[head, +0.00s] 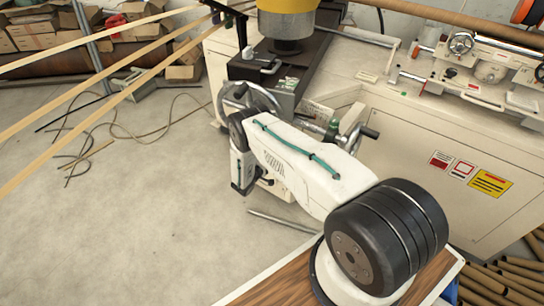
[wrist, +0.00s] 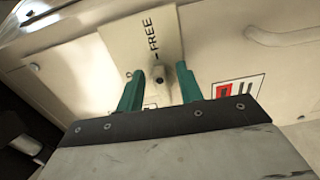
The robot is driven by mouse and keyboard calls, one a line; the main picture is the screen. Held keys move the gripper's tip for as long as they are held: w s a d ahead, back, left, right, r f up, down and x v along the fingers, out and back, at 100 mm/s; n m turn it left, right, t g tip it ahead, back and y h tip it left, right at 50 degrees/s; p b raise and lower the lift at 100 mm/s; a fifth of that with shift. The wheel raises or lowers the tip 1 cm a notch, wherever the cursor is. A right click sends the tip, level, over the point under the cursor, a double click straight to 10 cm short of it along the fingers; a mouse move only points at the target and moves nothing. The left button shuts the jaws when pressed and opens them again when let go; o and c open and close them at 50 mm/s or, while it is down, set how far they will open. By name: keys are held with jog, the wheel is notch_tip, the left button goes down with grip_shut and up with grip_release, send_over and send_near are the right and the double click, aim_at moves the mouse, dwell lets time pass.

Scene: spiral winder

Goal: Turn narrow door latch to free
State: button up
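In the wrist view, my gripper (wrist: 160,72) has two green fingers standing apart. A small grey latch knob (wrist: 158,76) shows between the fingertips, on a cream panel. A pale plate marked FREE (wrist: 152,38) with a short tick line is just beyond the knob. The latch's turned position is unclear. In the head view, my arm hides the latch and the fingers.
In the wrist view, a red and white label (wrist: 226,90) is right of the fingers and a raised handle (wrist: 285,36) is upper right. In the head view, the cream machine (head: 400,150) stands close to my arm. Open floor (head: 130,230) lies left, with loose cables (head: 150,138).

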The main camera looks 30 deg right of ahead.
jog(key=v, duration=0.7)
jog(key=shift+a, duration=0.15)
